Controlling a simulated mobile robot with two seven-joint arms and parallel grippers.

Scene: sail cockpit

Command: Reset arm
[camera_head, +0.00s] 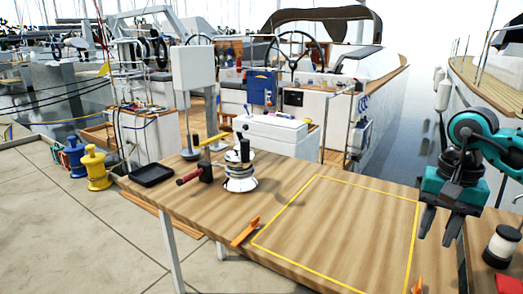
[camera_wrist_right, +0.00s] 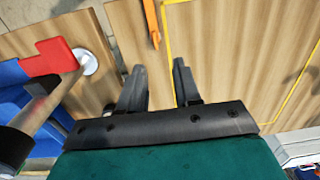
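My right arm comes in from the right side of the head view, with a teal wrist and dark fingers. Its gripper (camera_head: 440,236) hangs, pointing down, by the right end of the wooden table (camera_head: 215,215). In the right wrist view the two dark fingers (camera_wrist_right: 158,78) are apart, with nothing between them, so the gripper is open and empty. My left gripper is not in view.
A yellow-outlined rectangle (camera_head: 345,179) on the table is bare. An orange tool (camera_head: 245,231) lies beside it; a second orange piece (camera_head: 418,286) is at the front edge. A winch (camera_head: 240,180) and black tray (camera_head: 152,174) stand left. A black-and-white cylinder (camera_head: 500,246) stands right.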

